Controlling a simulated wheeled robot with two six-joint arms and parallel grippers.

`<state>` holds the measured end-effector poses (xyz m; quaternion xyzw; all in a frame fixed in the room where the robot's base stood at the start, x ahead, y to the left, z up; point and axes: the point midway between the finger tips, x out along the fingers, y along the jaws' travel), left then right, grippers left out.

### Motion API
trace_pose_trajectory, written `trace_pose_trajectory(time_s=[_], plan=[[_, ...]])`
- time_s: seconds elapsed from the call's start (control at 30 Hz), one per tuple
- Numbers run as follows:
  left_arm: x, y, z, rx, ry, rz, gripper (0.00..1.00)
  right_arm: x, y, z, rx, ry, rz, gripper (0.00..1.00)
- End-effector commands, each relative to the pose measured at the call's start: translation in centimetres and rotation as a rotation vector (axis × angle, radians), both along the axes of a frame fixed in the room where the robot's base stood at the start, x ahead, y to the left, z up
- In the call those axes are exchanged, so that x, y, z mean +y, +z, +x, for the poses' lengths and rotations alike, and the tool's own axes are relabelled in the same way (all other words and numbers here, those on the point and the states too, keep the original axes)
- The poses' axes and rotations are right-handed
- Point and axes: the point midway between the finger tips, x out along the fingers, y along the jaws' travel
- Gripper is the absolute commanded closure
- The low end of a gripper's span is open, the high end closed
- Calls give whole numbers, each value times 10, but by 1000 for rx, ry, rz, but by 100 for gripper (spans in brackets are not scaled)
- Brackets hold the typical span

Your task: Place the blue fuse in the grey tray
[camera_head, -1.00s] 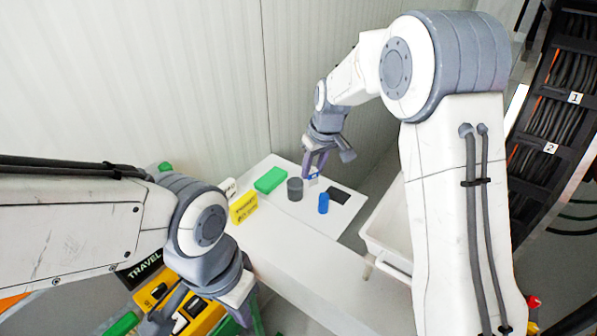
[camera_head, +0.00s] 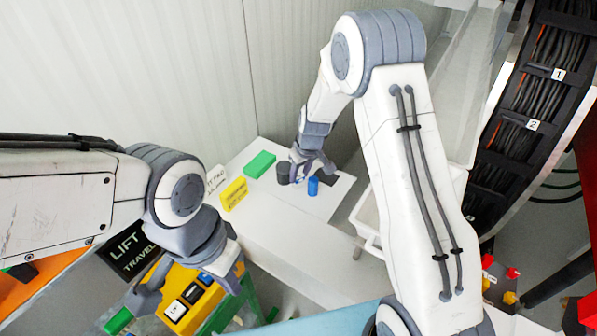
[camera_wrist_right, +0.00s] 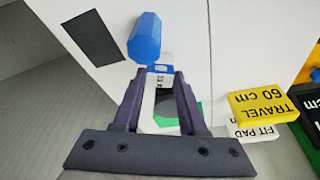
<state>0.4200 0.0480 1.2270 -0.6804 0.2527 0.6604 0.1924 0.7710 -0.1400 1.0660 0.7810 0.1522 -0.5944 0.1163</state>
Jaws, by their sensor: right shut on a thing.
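My right gripper (camera_head: 300,178) is shut on a small white fuse with a blue end and dark lettering; the right wrist view shows this blue fuse (camera_wrist_right: 160,70) between the fingertips (camera_wrist_right: 160,78). It is over the white table, between a dark grey cylinder and a blue cylinder (camera_head: 313,186). I cannot tell whether the fuse touches the table. A pale grey open bin (camera_head: 368,222), possibly the grey tray, is beside the table's right edge. My left gripper (camera_head: 190,290) is open and empty.
On the table (camera_head: 275,235) are a green block (camera_head: 259,164), the dark grey cylinder (camera_head: 283,173), a black patch and a yellow TRAVEL sign (camera_head: 233,193). A yellow box (camera_head: 185,300) is under my left gripper. The table's near part is clear.

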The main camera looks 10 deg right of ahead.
Motion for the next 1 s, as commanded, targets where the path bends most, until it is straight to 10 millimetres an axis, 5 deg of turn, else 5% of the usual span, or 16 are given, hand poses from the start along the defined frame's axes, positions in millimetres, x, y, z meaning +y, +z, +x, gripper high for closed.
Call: trace_pose_trajectory(time_s=[0.23,0.27,0.3,0.33,0.77,1.0], plan=[[0,-6,0,0,1,0,100,2,-5,0,0,3,0,100],[0,-4,0,0,1,0,100,2,-3,0,0,3,0,47],[0,-3,0,0,1,0,100,2,-2,0,0,3,0,32],[0,-3,0,0,1,0,100,2,-2,0,0,3,0,29],[0,-3,0,0,0,0,100,2,6,0,-3,4,1,29],[0,-17,0,0,3,0,100,-3,50,-11,-8,4,1,29]])
